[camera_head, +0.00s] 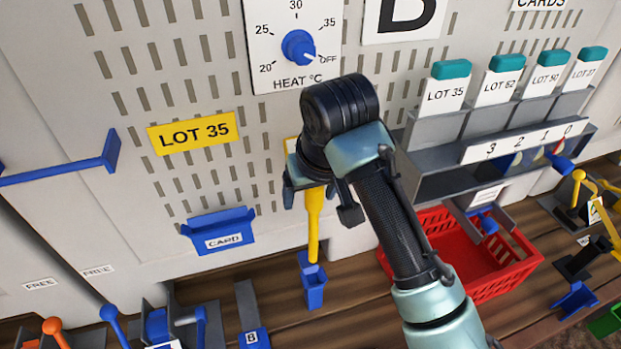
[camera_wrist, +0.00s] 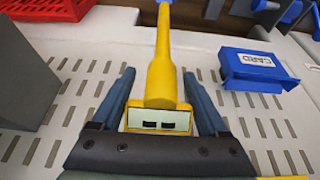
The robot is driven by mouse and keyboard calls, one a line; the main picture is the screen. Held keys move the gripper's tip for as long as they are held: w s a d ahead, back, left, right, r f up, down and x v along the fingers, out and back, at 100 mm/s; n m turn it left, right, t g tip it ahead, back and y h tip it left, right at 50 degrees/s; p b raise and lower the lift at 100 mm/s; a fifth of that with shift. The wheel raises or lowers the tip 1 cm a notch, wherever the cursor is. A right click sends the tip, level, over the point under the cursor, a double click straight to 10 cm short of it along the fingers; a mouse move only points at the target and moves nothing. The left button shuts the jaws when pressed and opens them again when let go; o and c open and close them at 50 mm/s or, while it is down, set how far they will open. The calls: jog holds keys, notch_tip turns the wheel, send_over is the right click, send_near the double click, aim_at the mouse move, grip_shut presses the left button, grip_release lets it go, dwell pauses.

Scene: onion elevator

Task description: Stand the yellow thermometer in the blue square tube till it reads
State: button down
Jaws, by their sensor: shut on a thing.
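The yellow thermometer (camera_head: 314,222) hangs upright from my gripper (camera_head: 319,195), stem down. My gripper is shut on its thick upper part; in the wrist view the fingers (camera_wrist: 160,88) flank its yellow body (camera_wrist: 161,75). Its white display (camera_wrist: 159,120) shows two dark dashes and no number. The blue square tube (camera_head: 314,291) stands on the wooden slats below. The stem's lower end meets the tube's mouth in the head view; I cannot tell how far inside it is. The tube does not show clearly in the wrist view.
A blue card holder (camera_head: 220,233) sits on the panel left of the thermometer, also in the wrist view (camera_wrist: 258,66). A red basket (camera_head: 480,270) lies at right, under a grey rack (camera_head: 450,180) of lot cards. The heat knob (camera_head: 299,46) points to OFF.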

jog(key=shift+s+f, duration=0.15)
jog(key=shift+s, duration=0.2)
notch_tip(320, 180, down, 3)
jog(key=b, duration=0.6)
jog(key=shift+w+r, duration=0.1)
jog(key=shift+r, duration=0.1)
jog(key=shift+f+b, duration=0.1)
jog(key=shift+b, duration=0.2)
jog(key=shift+f+b, duration=4.5)
jog(key=shift+f, duration=2.45)
